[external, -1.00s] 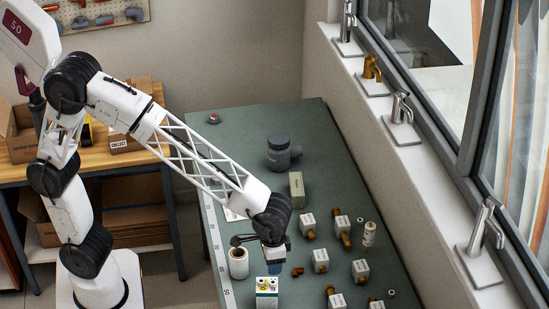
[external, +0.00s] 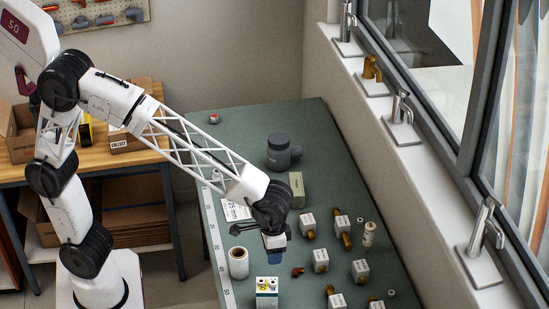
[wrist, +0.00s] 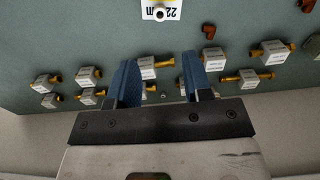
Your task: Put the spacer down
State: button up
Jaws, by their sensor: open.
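A small pale ring, which looks like the spacer (wrist: 160,13), shows at the top edge of the wrist view, against a white label with yellow patches. The label seems to belong to the white box (external: 267,286) at the near left of the bench. I cannot make out the ring on that box in the external view. My gripper (external: 275,257) hangs above the bench, a little above and behind the box. In the wrist view its two blue fingers (wrist: 158,75) are apart with nothing held between them. The ring lies beyond the fingertips, clear of both.
Several brass valves with white tags (external: 320,261) stand right of my gripper. An orange elbow (external: 297,271) lies between them and the box. The far bench is mostly clear.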

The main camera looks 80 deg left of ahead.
jog(key=s+a+r+t, duration=0.1)
jog(key=s+a+r, duration=0.1)
jog(key=s+a, duration=1.1)
jog(key=s+a+r+t, duration=0.1)
jog(key=s+a, duration=1.3)
jog(key=shift+r+t, duration=0.3)
jog(key=shift+r, duration=0.05)
